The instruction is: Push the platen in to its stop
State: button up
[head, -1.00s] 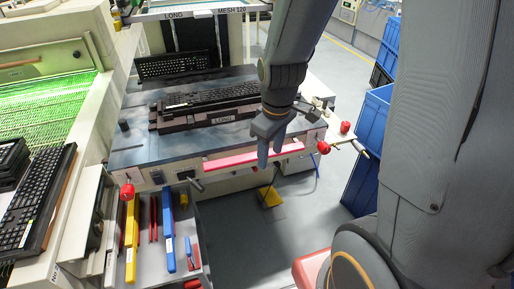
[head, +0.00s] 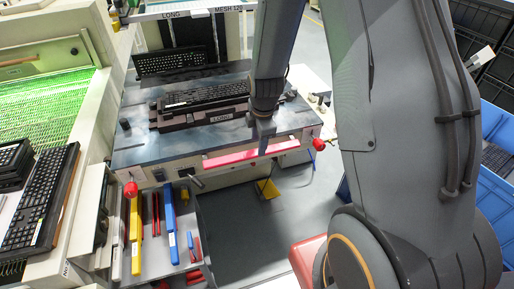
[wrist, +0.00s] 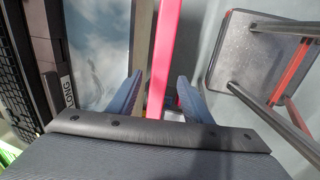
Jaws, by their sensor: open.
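The platen (head: 140,145) is a flat grey-blue plate at the front of the printer. A dark nest (head: 178,121) labelled LONG lies on it and holds a black keyboard (head: 205,95). A pink-red bar (head: 225,159) runs along the platen's front edge. My gripper (head: 263,140) points down at that front edge, right of the nest. In the wrist view my gripper (wrist: 158,85) is open, with one finger on each side of the pink bar (wrist: 162,50). Nothing looks clamped. Whether a finger touches the bar cannot be told.
Red knobs (head: 130,188) (head: 319,144) stand at both front corners of the machine. Blue and yellow tools (head: 169,215) lie in a tray below left. A green-lit rack (head: 40,105) is at left. Floor below the front edge is mostly open, with a yellow pedal (head: 267,188).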

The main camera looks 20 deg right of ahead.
aim_at(257, 149)
jog(key=shift+p+x, duration=0.45)
jog(key=shift+x, duration=1.75)
grip_shut()
jog(key=shift+a, duration=0.15)
